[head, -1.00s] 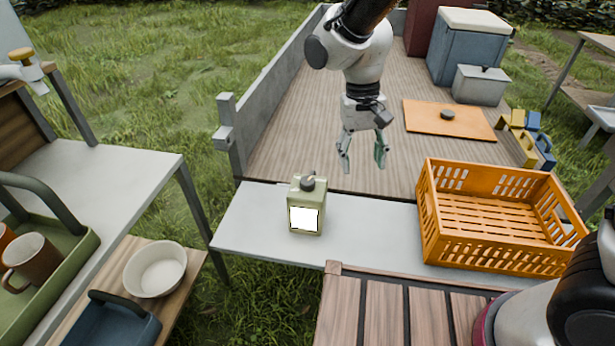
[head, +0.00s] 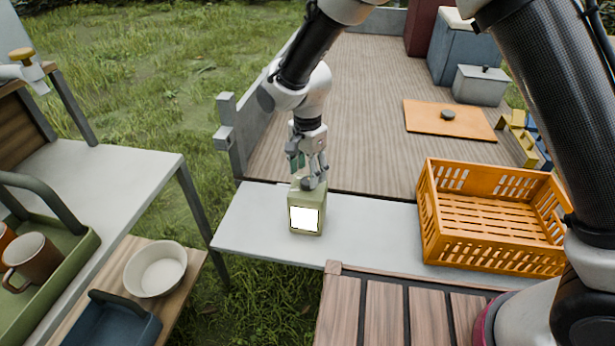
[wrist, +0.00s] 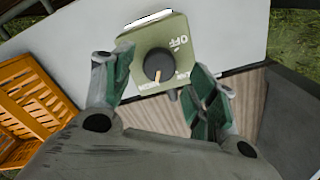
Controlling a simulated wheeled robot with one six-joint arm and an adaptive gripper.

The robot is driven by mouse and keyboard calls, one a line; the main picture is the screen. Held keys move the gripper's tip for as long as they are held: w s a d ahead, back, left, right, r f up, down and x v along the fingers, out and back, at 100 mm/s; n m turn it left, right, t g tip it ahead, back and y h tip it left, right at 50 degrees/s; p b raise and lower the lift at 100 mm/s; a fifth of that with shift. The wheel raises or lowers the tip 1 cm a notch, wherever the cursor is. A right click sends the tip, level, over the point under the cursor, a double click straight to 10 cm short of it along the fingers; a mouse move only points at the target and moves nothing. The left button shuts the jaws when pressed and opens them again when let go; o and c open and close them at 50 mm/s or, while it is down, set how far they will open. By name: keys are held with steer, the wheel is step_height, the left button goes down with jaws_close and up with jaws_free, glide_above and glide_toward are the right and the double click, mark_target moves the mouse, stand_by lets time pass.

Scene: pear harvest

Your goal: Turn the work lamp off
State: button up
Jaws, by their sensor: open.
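The work lamp (head: 306,212) is a small olive-green box with a bright white lit panel on its front. It stands upright on the white shelf. In the wrist view, the lamp's top (wrist: 174,35) carries a round black knob (wrist: 158,65) with a light pointer line and the word OFF to one side. The pointer is turned away from OFF, toward other lettering that I cannot read fully. My gripper (head: 308,178) is just above the lamp. In the wrist view, my gripper's green-padded fingers (wrist: 160,82) are open, one on each side of the knob, apart from it.
The white shelf (head: 370,225) is clear between the lamp and an orange crate (head: 490,262) at the right. A wooden deck (head: 370,110) with an orange board (head: 425,118) lies behind. A table with a tray and mug (head: 33,262) stands at left, near a white bowl (head: 155,269).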

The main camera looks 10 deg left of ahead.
mark_target(308, 183)
steer(key=shift+f, duration=1.25)
steer(key=shift+c, duration=0.2)
steer(key=c, duration=1)
